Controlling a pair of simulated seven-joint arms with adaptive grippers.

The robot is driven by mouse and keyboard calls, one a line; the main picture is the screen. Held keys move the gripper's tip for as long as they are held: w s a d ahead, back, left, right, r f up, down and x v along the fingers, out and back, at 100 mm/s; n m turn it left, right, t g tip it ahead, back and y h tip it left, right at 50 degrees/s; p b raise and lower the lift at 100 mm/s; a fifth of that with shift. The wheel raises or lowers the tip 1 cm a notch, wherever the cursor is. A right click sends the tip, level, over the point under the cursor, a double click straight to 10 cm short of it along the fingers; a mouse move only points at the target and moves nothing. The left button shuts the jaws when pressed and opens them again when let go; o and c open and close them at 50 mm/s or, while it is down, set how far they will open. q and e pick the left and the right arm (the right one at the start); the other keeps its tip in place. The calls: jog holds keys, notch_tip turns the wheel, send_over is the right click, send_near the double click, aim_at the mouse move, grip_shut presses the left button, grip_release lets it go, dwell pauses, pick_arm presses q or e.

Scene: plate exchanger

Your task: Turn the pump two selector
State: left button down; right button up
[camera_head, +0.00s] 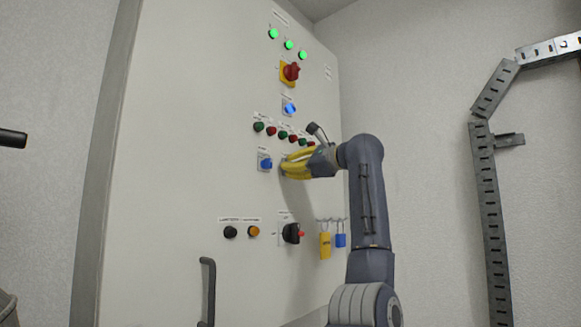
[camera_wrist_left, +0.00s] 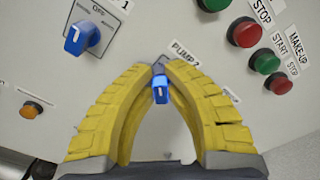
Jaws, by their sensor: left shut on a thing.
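The pump two selector (camera_wrist_left: 160,90) is a small blue knob beneath the "PUMP 2" label on the pale cabinet door. My left gripper (camera_head: 288,168) has yellow fingers and is at the door. In the wrist view the fingertips of my left gripper (camera_wrist_left: 163,72) close in on both sides of the knob, and they are shut on it. In the head view the fingers hide this selector. The exact contact on the knob's sides is hard to see. My right gripper is in neither view.
Another blue selector (camera_head: 265,164) sits just left of the fingers. Green and red buttons (camera_head: 271,131) line up above. A red-yellow main switch (camera_head: 290,72) is higher. A black rotary switch (camera_head: 291,233) and hanging tags (camera_head: 325,245) are below. Metal cable tray (camera_head: 488,200) runs at right.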

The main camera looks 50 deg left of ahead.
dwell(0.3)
pick_arm(q)
jog(key=c, duration=1.4)
grip_release()
jog(key=shift+c, duration=0.2)
jog(key=w+d, duration=0.2)
jog(key=d, duration=0.9)
jog(key=shift+d, duration=0.4)
